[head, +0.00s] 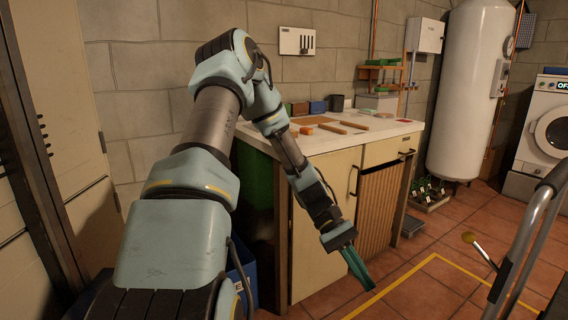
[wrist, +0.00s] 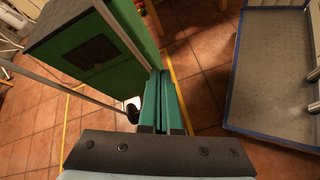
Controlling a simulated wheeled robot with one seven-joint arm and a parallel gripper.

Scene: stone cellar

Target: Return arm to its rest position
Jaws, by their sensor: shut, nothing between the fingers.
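My gripper (head: 357,268) hangs at the end of my arm in front of the cabinet, pointing down and to the right over the tiled floor. Its long green fingers are shut with nothing between them. In the wrist view the fingers (wrist: 170,100) lie side by side and point away from the camera. The gripper is apart from the counter and holds nothing.
A white-topped counter (head: 345,143) with small boxes and wooden pieces stands behind my arm. A blue bin (head: 243,275) is at its left foot. A metal-framed cart (head: 530,235) is at right. The wrist view shows a green cabinet (wrist: 85,45) and a blue-edged platform (wrist: 275,70).

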